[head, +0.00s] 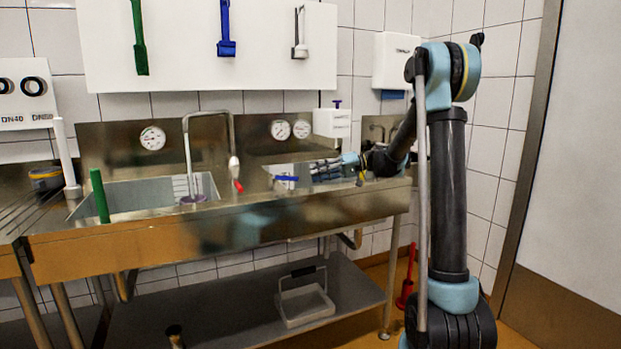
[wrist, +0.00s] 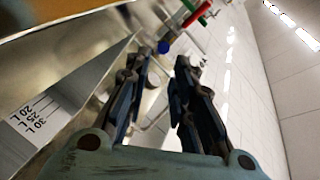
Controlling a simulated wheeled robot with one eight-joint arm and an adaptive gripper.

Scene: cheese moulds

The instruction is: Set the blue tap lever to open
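The blue tap lever (head: 287,178) lies roughly level at the right part of the sink's back wall in the head view. It also shows as a small blue end (wrist: 164,47) just beyond my fingertips in the wrist view. My gripper (head: 318,171) is to the right of the lever in the head view, apart from it. In the wrist view my gripper (wrist: 163,62) has its two fingers spread with an empty gap between them. Much of the lever's length and its pivot are hidden in the wrist view.
A red tap lever (head: 238,185) hangs left of the blue one, near a tall spout (head: 186,145). A green upright piece (head: 99,195) stands at the sink's left front. A white box (head: 332,123) is mounted above my gripper. A steel basin (head: 140,196) is left.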

